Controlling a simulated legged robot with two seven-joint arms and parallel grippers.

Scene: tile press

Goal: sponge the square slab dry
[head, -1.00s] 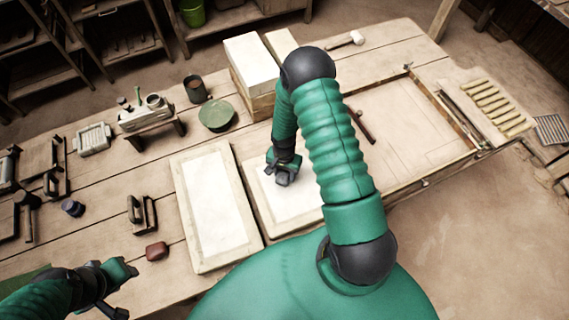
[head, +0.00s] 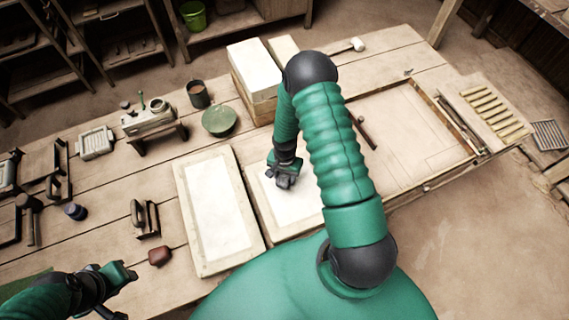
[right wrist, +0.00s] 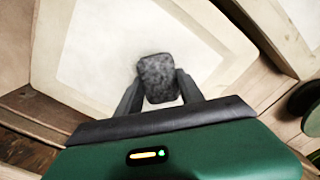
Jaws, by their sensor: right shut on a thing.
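The square slab (head: 268,212), pale with a cream border and a whiter middle, lies on the bench, partly hidden behind my right arm. It also shows in the right wrist view (right wrist: 90,62). My right gripper (head: 285,178) is over the slab's white middle. In the right wrist view its two fingers are shut on a dark grey sponge (right wrist: 157,78), which is at the slab's face; I cannot tell whether it touches. My left gripper (head: 124,290) is at the lower left, apart from the slab and holding nothing I can see; its finger gap is unclear.
A longer framed slab (head: 217,212) lies just left of the square one. Stacked pale blocks (head: 255,72) and a green round lid (head: 219,120) stand behind. A red-brown block (head: 160,256) and a handled tool (head: 144,218) are on the left. A wide framed bed (head: 405,125) fills the right.

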